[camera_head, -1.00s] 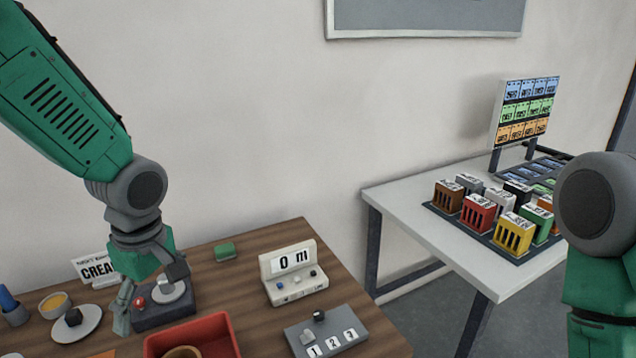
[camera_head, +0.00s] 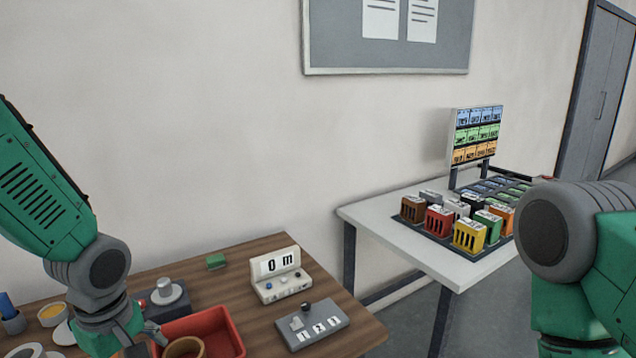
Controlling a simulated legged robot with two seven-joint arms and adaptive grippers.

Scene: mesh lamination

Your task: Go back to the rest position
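My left gripper (camera_head: 143,345) hangs at the lower left, in front of the wooden table and beside the red tray. Its fingers point down and are partly cut off by the bottom edge, so I cannot tell how far apart they are. My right arm comes in at the right edge, with its green lower part going out of the picture at the bottom. My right gripper is out of view.
The wooden table (camera_head: 240,262) holds a red tray (camera_head: 228,322), a dark device with a round plate (camera_head: 165,292), a display reading "0 m" (camera_head: 282,272) and a grey button box (camera_head: 313,325). A white table (camera_head: 385,232) at right bears several coloured boxes.

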